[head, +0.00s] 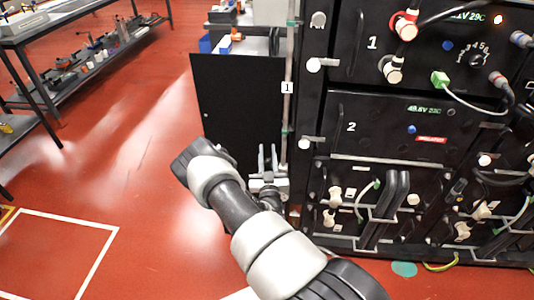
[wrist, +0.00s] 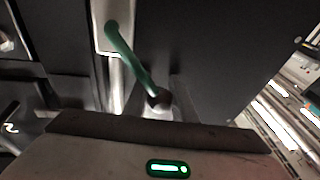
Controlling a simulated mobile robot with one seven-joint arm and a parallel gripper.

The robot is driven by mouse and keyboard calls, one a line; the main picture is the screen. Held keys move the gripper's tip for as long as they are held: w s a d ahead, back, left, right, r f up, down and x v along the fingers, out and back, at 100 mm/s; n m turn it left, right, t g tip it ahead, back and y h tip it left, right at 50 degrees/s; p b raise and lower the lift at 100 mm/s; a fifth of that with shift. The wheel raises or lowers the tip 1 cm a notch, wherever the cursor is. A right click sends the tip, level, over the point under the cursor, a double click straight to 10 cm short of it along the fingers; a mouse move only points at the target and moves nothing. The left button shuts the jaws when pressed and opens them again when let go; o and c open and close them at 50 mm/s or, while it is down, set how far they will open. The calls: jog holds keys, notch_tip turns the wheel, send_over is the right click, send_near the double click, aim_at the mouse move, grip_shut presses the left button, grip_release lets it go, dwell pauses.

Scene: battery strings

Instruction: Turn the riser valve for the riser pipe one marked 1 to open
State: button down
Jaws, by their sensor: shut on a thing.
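The riser pipe (head: 287,110) is a thin pale vertical pipe beside the black rack, with a white tag marked 1 (head: 288,87). In the wrist view the pipe (wrist: 112,70) is silver, and the riser valve's green lever (wrist: 130,55) slants from it down to a dark rounded end. My gripper (head: 267,150) is low beside the pipe in the head view. In the wrist view its blurred fingers (wrist: 165,98) are at the lever's dark end, shut on it. The valve body is mostly hidden in the head view.
The black battery rack (head: 340,195) with cables and handles stands right of the pipe. A black panel (head: 235,105) stands behind my gripper. Shelving (head: 70,75) is at the far left. The red floor (head: 140,150) between is open.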

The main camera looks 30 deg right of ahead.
jog(key=c, duration=1.5)
grip_release()
jog(key=shift+o, duration=0.2)
jog(key=p+v, duration=0.2)
jog(key=v, duration=1.5)
jog(key=shift+s, duration=0.25)
jog(key=shift+f, duration=0.1)
